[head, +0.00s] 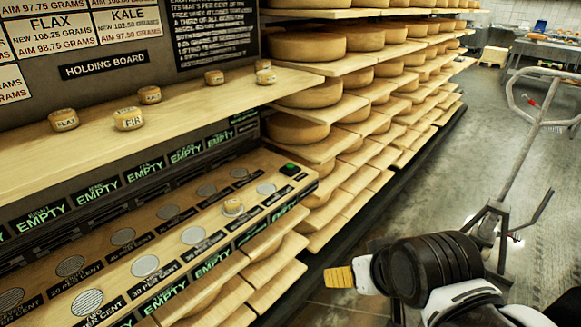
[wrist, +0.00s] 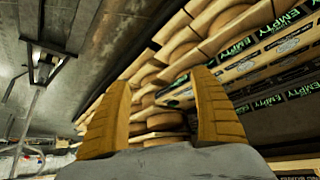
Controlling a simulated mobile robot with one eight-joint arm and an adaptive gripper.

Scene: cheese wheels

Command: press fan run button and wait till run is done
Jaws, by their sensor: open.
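A green button (head: 289,169) on a small dark block sits at the far right end of the lower wooden bench (head: 300,184) in the head view. I take it as the fan run button; its label is too small to read. My gripper (head: 341,277) is to the right of and below the button in the picture, well apart from it, over the floor side of the shelves. In the wrist view my gripper (wrist: 160,82) shows two yellow ribbed fingers spread wide with nothing between them. I cannot make out the button in the wrist view.
Several small labelled cheeses stand on the upper shelf (head: 190,101). A tall rack of cheese wheels (head: 312,93) runs behind. A metal trolley (head: 497,207) stands at right; the floor between is clear.

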